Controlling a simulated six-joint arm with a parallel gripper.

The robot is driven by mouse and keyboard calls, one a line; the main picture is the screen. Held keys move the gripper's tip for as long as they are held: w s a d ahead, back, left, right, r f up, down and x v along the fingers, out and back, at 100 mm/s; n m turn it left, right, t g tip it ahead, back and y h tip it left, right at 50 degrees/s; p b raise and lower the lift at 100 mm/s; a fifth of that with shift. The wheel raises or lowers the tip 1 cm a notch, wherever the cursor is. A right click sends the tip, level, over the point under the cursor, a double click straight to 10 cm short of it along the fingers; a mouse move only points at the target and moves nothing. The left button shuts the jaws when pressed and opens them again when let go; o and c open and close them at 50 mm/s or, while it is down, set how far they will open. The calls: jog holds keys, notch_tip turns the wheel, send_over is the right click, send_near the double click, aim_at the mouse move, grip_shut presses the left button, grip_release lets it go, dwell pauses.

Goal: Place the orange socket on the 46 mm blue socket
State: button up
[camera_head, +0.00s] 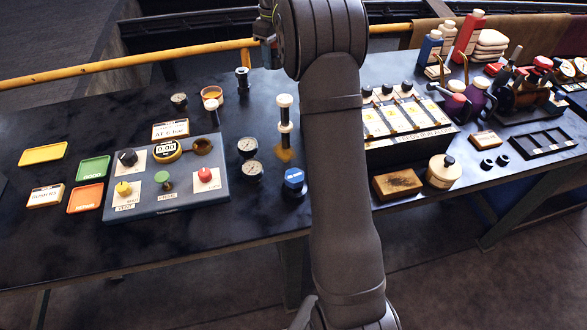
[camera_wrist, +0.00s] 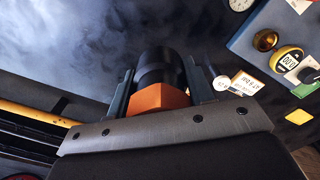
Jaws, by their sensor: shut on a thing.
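My gripper (camera_wrist: 160,74) is shut on the orange socket (camera_wrist: 159,98) in the wrist view, with one dark finger on each side. The socket's orange, angular end faces the camera, and a black round part shows beyond it. In the head view my arm hides most of the gripper, and the orange socket cannot be made out. The blue socket (camera_head: 293,177), dark with a blue top, stands upright on the bench just left of my arm in the head view. It does not show in the wrist view.
A grey control panel (camera_head: 165,205) lies left of the blue socket, with two round gauges (camera_head: 250,169) between. A yellow rail (camera_head: 120,70) runs along the back.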

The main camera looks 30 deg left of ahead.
notch_tip(320, 180, up, 4)
jog(key=shift+f, duration=0.1)
jog(key=s+d+r+m, duration=0.15)
jog(key=s+d, duration=0.25)
jog(key=d, duration=0.5)
jog(key=s+d+r+m, duration=0.15)
jog(key=s+d, duration=0.25)
jog(key=d, duration=0.5)
jog(key=s+d+f, duration=0.3)
jog(key=s+d, duration=0.9)
jog(key=d, duration=0.1)
send_over(295, 176)
jog(key=shift+m, duration=0.3)
notch_tip(295, 176, down, 12)
jog(key=shift+f, duration=2.05)
jog(key=shift+f, duration=0.15)
